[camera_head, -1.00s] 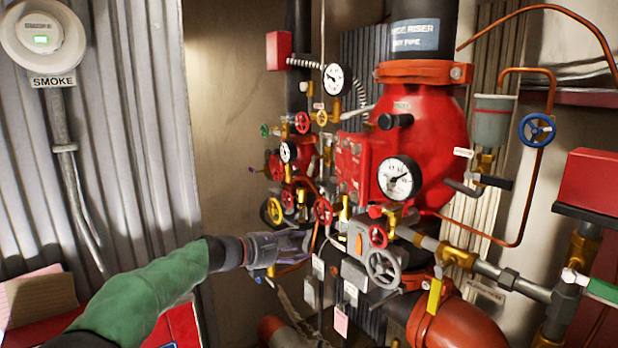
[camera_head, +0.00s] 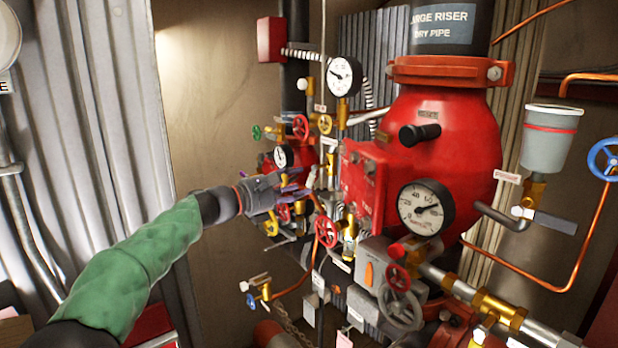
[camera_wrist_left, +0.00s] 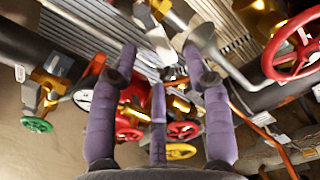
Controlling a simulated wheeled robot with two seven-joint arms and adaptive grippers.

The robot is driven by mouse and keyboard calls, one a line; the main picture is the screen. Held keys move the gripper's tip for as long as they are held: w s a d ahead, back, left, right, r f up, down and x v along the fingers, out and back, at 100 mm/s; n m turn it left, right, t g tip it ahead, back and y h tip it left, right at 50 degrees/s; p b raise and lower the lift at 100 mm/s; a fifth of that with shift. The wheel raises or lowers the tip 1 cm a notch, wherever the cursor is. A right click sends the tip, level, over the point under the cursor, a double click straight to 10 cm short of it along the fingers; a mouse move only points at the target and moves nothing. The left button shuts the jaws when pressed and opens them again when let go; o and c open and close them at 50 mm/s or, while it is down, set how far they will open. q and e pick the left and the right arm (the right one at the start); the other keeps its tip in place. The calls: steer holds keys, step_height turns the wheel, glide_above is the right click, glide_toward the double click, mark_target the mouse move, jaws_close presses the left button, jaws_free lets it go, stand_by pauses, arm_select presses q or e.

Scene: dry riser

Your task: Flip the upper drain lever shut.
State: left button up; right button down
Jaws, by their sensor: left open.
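My left gripper (camera_head: 290,190) reaches in from the left and is open in front of the left cluster of small valves. In the left wrist view its purple fingers (camera_wrist_left: 158,110) are spread, with nothing held between them. Beyond them are a yellow handwheel (camera_wrist_left: 180,151), a red handwheel (camera_wrist_left: 184,130) and brass fittings. A grey bent lever-like part (camera_wrist_left: 215,50) shows near the right finger. I cannot tell which part is the upper drain lever; the fingers cover some of the cluster. My right gripper is not in view.
The big red valve body (camera_head: 440,150) and its gauge (camera_head: 425,208) stand right of the gripper. A grey cup (camera_head: 551,140) has a dark lever handle (camera_head: 556,222) below it. A small blue-handled brass valve (camera_head: 258,290) is below the gripper.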

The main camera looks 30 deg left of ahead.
mark_target(308, 180)
arm_select(q)
steer(key=x, duration=0.4)
steer(key=shift+w+d+r+p, duration=0.1)
steer(key=shift+d+r+p, duration=0.05)
steer(key=shift+p, duration=0.15)
steer(key=shift+d, duration=0.1)
steer(key=c, duration=0.3)
jaws_close()
